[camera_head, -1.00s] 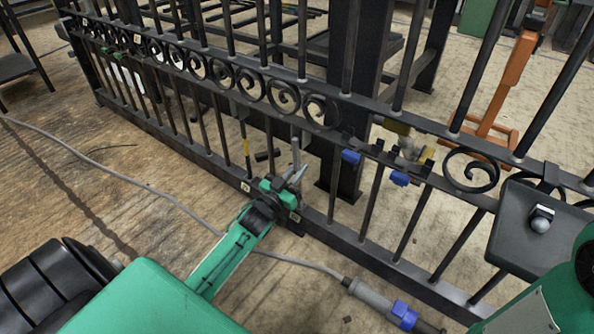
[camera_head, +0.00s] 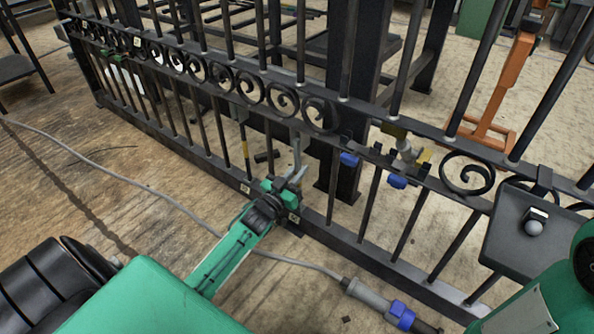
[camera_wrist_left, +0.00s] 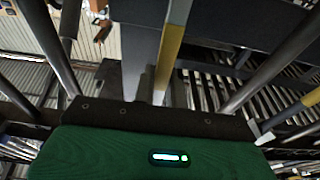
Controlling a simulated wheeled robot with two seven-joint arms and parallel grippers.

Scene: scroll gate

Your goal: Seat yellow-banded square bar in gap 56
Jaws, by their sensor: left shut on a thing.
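My left gripper (camera_head: 290,183) is at the gate's lower rail, its fingers around a pale grey upright bar (camera_head: 296,150). In the left wrist view a square bar (camera_wrist_left: 171,42) with a yellow face rises from above the gripper's dark edge; I take it to be this held bar. The fingertips are hidden there. The bar's foot and its exact fit in the gap are hidden by the gripper. My right gripper is not in view.
The black gate (camera_head: 200,163) with scrolls crosses the view. Small label plates (camera_head: 245,188) sit on its lower rail. Blue clamps (camera_head: 349,159) and a dark box with a silver knob (camera_head: 513,235) are at right. A grey cable (camera_head: 110,174) lies on the floor.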

